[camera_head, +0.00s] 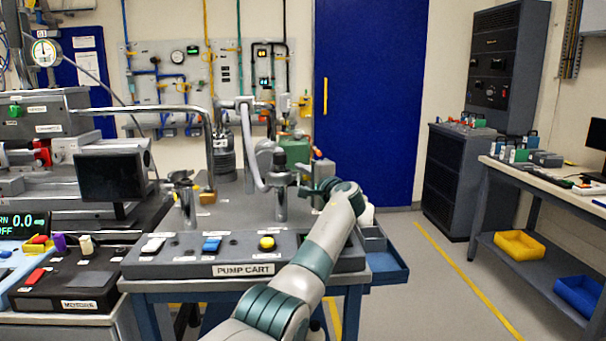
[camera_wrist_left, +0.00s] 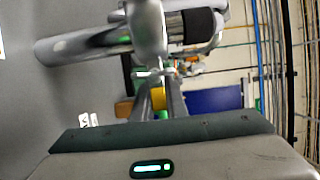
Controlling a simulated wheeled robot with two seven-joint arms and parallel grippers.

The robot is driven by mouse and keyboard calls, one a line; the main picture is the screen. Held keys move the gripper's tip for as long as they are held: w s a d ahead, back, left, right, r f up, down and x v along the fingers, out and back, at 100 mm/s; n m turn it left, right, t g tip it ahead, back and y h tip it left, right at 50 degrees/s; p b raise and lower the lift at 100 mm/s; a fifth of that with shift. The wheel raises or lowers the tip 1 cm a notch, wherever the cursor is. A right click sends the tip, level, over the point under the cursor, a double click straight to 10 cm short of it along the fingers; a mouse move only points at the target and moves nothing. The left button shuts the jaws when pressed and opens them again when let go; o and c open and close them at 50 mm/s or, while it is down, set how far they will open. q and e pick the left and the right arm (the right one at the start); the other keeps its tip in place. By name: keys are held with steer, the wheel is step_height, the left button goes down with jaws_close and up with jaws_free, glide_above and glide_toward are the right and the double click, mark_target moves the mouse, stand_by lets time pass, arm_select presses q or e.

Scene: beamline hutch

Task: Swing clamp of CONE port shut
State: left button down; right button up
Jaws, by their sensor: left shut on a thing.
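A metal port post (camera_head: 281,195) with a dark fitting on top stands on the pump cart (camera_head: 240,269). I cannot read a CONE label on it. My left gripper (camera_head: 311,188) reaches in at its right side, low beside the post head. In the left wrist view, the gripper (camera_wrist_left: 160,80) is shut on a small thin metal piece beside the port's metal body (camera_wrist_left: 146,25), which looks like the clamp. The clamp's angle is hard to tell, and my wrist hides part of it in the head view. My right gripper is not in view.
A second port (camera_head: 187,200) stands to the left on the cart. A bent metal pipe (camera_head: 207,130) and a pale hose (camera_head: 250,145) rise close by. Cart buttons such as the yellow one (camera_head: 266,243) line the front. Floor at the right is clear.

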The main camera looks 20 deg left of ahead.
arm_select(q)
steer(key=shift+a+r, duration=0.25)
steer(key=shift+r, duration=0.2)
stand_by(0.3)
steer(key=c, duration=1.8)
jaws_free()
steer(key=shift+a+f, duration=0.1)
steer(key=shift+o, duration=0.2)
steer(key=shift+f, duration=0.25)
steer(key=shift+d, duration=0.2)
steer(key=v, duration=1.7)
steer(key=shift+s+a, duration=0.1)
